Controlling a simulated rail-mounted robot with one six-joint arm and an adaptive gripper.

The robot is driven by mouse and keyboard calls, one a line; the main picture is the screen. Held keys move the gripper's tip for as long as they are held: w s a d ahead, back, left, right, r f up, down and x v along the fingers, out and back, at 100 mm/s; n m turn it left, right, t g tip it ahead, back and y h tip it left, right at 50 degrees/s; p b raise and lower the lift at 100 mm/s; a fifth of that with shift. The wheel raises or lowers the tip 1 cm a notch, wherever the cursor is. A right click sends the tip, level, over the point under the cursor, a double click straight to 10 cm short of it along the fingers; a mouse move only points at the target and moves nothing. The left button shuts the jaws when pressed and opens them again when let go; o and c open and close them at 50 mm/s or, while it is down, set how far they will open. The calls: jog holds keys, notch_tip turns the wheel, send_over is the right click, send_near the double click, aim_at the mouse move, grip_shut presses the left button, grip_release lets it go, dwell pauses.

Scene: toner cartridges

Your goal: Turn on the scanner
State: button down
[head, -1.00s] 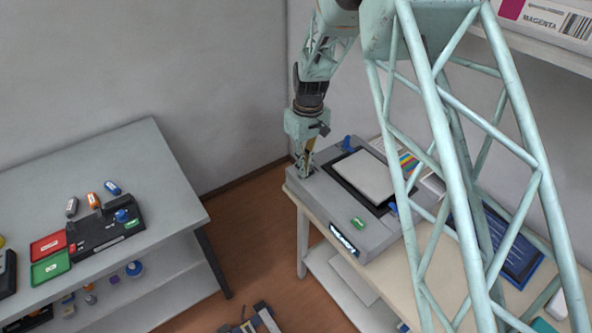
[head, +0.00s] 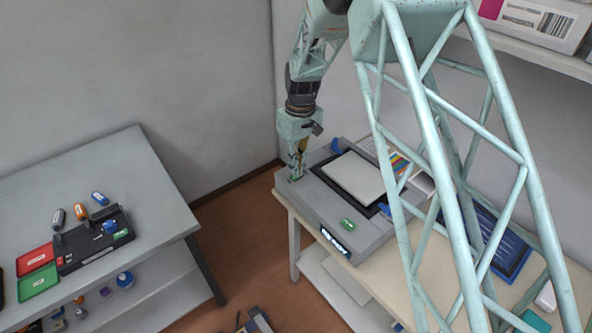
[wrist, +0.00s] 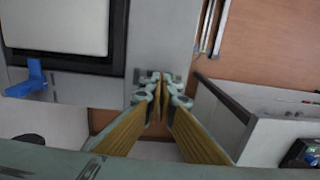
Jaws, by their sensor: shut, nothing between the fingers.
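The grey scanner (head: 322,205) sits on the wooden-topped table at the right, with a pale panel (head: 353,178) in a dark frame on top. Its front shows a green label (head: 347,224) and a dark plate with pale lettering (head: 335,241). My gripper (head: 296,178) points down at the scanner's far left corner, shut and empty. A small green patch shows at the fingertips. In the wrist view the closed fingertips (wrist: 161,80) are over the scanner's edge beside a small grey fitting (wrist: 142,74). The fingers partly cover it; contact is unclear.
Blue levers stand on the scanner (head: 336,146). A grey table (head: 150,170) at the left holds a black device (head: 92,243) with coloured cartridges, plus red (head: 35,257) and green trays. A shelf with a magenta-labelled box (head: 535,20) is at upper right. Floor lies between the tables.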

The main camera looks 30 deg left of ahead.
aim_at(293, 178)
jog(key=shift+r, duration=0.1)
notch_tip(293, 178, up, 14)
jog(key=s, duration=0.1)
jog(key=shift+s+a+p, duration=0.25)
jog(key=shift+s+p, duration=0.1)
jog(key=shift+p, duration=0.1)
dwell(0.5)
dwell(0.6)
